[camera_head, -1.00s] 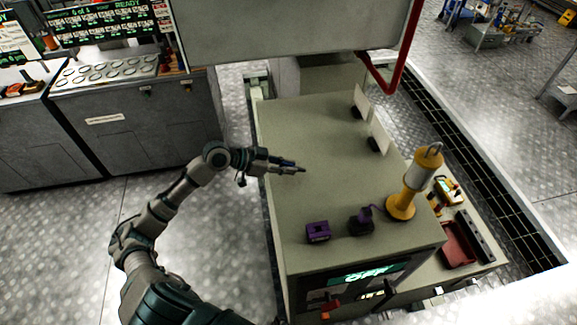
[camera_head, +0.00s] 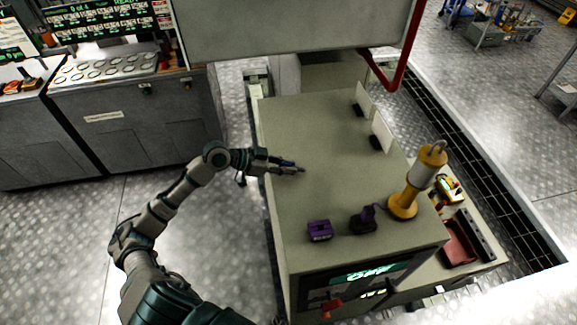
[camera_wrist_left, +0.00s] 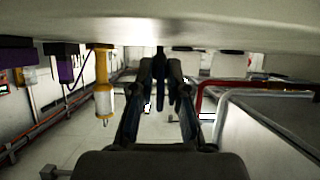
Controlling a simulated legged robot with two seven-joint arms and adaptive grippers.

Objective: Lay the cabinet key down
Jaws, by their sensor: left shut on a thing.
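My left gripper (camera_head: 292,168) reaches in from the left, low over the near-left part of the grey cabinet top (camera_head: 325,130). Its fingers are shut on a small dark thing at the tips, which I take to be the cabinet key; its shape is mostly hidden by the fingers. In the left wrist view the gripper (camera_wrist_left: 160,65) is close to the pale cabinet surface (camera_wrist_left: 230,25), which appears inverted along the top. I cannot tell whether the key touches the surface. My right gripper is not in view.
A purple block (camera_head: 319,230), a dark purple device (camera_head: 363,219) and a yellow lantern (camera_head: 404,205) stand toward the cabinet's front. Two white cards (camera_head: 381,137) stand along the right edge. A red rail (camera_head: 397,75) hangs behind. The middle of the top is clear.

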